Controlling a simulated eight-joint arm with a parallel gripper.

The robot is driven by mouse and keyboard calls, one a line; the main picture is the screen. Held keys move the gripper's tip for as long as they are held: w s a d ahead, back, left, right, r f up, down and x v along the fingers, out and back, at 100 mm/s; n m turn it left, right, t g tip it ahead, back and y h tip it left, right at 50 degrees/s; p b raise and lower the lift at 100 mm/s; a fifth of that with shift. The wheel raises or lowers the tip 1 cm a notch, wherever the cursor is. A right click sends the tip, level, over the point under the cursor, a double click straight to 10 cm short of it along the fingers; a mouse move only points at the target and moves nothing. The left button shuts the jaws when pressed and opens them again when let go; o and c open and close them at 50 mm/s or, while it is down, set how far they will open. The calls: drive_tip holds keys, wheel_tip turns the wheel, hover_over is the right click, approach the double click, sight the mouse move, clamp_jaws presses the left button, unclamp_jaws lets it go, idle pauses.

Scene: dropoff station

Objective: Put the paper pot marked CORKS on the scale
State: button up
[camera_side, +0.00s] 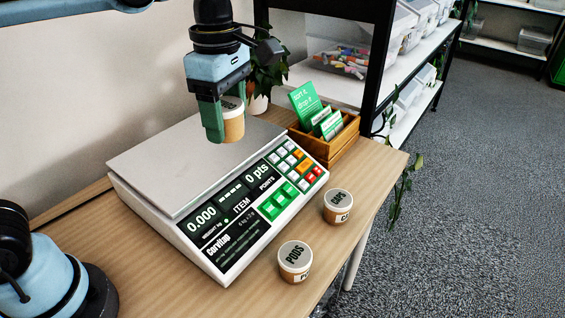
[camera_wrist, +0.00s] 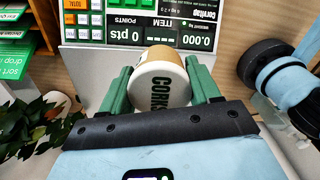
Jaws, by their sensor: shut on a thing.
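My gripper (camera_side: 222,117) is shut on the paper pot marked CORKS (camera_side: 234,126) and holds it in the air, above the right part of the scale's plate as the side view shows it. In the wrist view the pot (camera_wrist: 160,88) sits between the green fingers of my gripper (camera_wrist: 163,88), its white lid with CORKS facing the camera. The scale (camera_side: 160,150) has a bare metal plate and a front panel with keys. Its display reads 0.000 and 0 pts. The scale's panel also shows in the wrist view (camera_wrist: 105,58).
Two other pots, PODS (camera_side: 295,262) and CAPS (camera_side: 338,206), stand on the wooden table (camera_side: 375,165) in front of the scale. A wooden box (camera_side: 335,148) with green cards stands right of the scale. A plant (camera_side: 262,80) is behind it. Shelves stand at the back.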

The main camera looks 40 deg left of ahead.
hover_over(220, 151)
wheel_tip(220, 151, down, 6)
drive_tip(key=shift+f, duration=2.3)
drive_tip(key=o, duration=1.2)
drive_tip(key=shift+f, duration=0.15)
drive_tip(key=shift+c, duration=0.2)
